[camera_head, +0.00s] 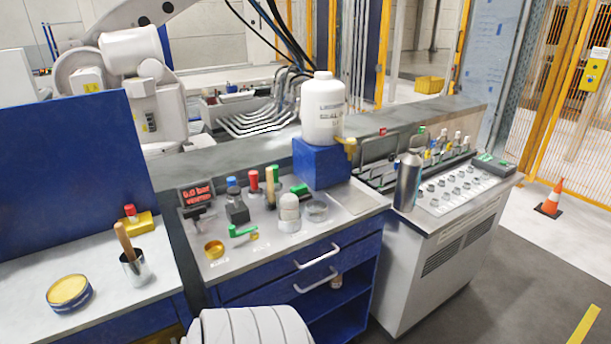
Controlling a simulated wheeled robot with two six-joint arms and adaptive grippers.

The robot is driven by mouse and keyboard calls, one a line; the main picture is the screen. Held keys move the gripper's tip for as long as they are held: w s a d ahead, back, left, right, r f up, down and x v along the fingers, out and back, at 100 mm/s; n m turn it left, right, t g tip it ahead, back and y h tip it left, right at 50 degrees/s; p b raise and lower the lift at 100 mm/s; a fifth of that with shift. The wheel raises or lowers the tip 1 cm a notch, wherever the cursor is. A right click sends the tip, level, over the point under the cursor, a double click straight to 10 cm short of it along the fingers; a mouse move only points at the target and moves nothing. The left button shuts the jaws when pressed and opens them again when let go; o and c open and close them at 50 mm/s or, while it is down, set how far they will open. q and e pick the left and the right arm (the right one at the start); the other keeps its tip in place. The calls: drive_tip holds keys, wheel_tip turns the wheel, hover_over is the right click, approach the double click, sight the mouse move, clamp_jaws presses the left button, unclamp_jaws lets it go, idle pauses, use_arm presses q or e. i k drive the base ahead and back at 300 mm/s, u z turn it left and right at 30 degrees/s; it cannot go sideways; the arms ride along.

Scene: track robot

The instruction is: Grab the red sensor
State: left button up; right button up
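Several small red things show in the head view, and I cannot tell for sure which is the red sensor. A red-topped piece (130,212) sits on a yellow block on the left table. A small display (197,193) with red lettering stands at that bench's back left. A small red piece (382,132) is on the ledge behind the right console. Neither of my grippers is in view.
A white jug (323,110) stands on a blue block (322,164) at the bench's back. A metal bottle (407,182) stands on the right console. A yellow tin (69,291) and a metal cup (136,268) are on the left table. Floor is open at right, near a cone (550,198).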

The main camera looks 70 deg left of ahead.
sight(255, 188)
drive_tip(key=i, duration=0.65)
drive_tip(key=u, duration=2.55)
